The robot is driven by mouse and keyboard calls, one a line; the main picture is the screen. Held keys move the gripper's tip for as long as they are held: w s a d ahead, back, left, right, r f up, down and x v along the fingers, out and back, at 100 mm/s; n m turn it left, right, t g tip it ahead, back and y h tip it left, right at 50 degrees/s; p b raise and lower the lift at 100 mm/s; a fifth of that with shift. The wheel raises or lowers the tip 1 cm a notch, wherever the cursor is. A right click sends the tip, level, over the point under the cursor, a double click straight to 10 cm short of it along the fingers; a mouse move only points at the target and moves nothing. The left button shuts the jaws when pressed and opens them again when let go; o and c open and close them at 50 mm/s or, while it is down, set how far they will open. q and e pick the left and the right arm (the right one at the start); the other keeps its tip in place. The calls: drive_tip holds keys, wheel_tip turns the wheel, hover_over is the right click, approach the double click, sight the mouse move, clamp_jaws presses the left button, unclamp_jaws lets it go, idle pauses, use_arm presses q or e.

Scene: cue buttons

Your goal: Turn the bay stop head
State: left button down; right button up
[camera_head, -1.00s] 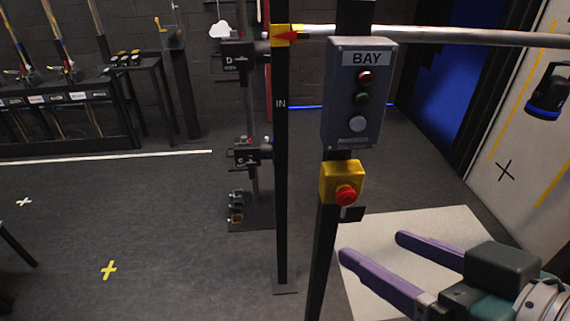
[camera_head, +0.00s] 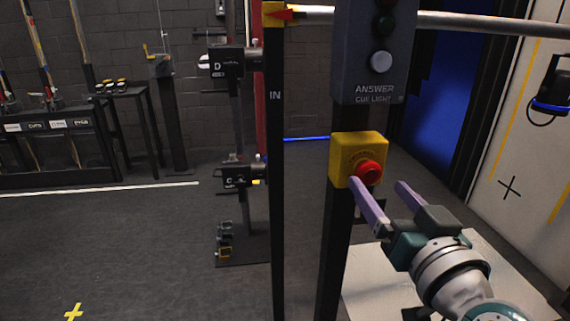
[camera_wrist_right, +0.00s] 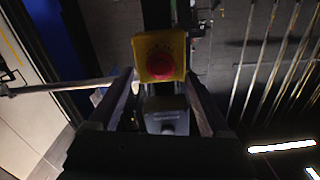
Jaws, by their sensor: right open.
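My left gripper is out of view.
The grey cue-light panel (camera_head: 372,60) sits above the stop on the same post. A second dark post (camera_head: 276,180) marked IN stands to the left, and a metal rail (camera_head: 470,25) crosses behind. A pale mat (camera_head: 385,295) lies on the floor.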

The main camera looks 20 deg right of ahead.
sight(371, 177)
drive_tip(key=shift+x, duration=2)
clamp_jaws()
